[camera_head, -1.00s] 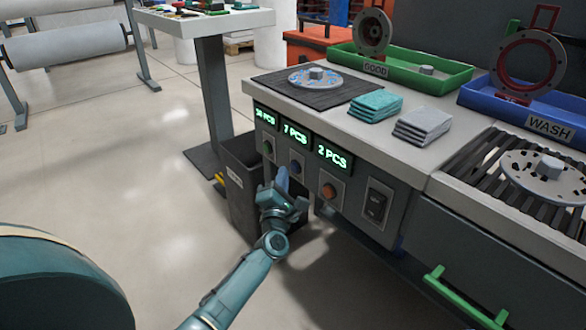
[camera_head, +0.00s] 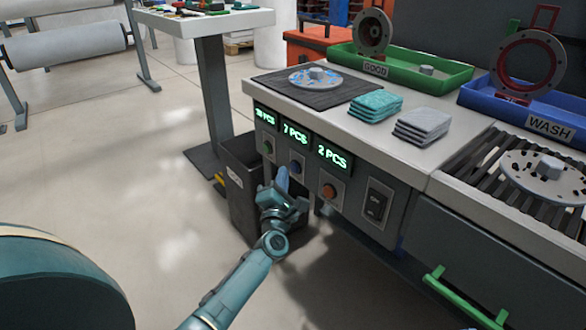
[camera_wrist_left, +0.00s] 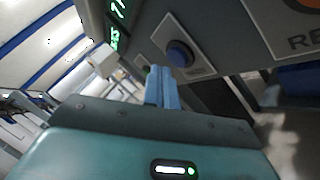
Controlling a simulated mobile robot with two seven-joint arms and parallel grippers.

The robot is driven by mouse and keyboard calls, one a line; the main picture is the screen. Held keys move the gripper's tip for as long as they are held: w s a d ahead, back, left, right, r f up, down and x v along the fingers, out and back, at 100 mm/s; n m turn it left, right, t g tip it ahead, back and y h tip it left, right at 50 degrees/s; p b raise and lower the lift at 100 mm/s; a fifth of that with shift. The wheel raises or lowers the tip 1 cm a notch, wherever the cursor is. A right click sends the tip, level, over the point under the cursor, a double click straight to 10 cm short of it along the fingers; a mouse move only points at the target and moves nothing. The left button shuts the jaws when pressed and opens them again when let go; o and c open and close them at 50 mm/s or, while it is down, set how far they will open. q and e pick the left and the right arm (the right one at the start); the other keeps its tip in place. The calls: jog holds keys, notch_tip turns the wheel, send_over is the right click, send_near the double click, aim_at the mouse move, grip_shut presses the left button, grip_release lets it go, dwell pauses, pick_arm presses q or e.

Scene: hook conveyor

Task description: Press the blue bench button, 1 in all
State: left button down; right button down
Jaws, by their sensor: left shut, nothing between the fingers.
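The blue bench button (camera_head: 296,167) sits on a grey plate on the front panel of the bench, between a green button (camera_head: 267,147) and an orange-red button (camera_head: 329,191). It also shows in the left wrist view as a round blue cap (camera_wrist_left: 180,54). My left gripper (camera_head: 282,176) is shut and empty, its blue fingers pointing at the panel, just left of and below the blue button in the head view. In the left wrist view the fingertips (camera_wrist_left: 160,75) are just below the button; whether they touch it I cannot tell. My right gripper is not in view.
Green displays sit above the buttons, with 7 PCS (camera_head: 295,134) over the blue one. An ON switch (camera_head: 376,204) is to the right. A dark bin (camera_head: 237,197) stands behind my left gripper. Cloths and a disc lie on the bench top (camera_head: 386,134).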

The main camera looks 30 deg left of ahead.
pick_arm(q)
jog(key=shift+w, duration=0.1)
jog(key=shift+w+d, duration=0.15)
jog(key=shift+w, duration=0.15)
jog(key=shift+w+d+b, duration=0.2)
jog(key=shift+w+b, duration=0.2)
dwell(0.7)
dwell(0.3)
jog(key=shift+s+a+p, duration=0.3)
jog(key=shift+s+a, duration=0.05)
jog(key=shift+s, duration=0.4)
jog(key=shift+s, duration=0.1)
jog(key=s, duration=0.1)
jog(key=s+a+p, duration=0.1)
jog(key=s, duration=0.1)
jog(key=s+a, duration=0.1)
jog(key=shift+s, duration=0.25)
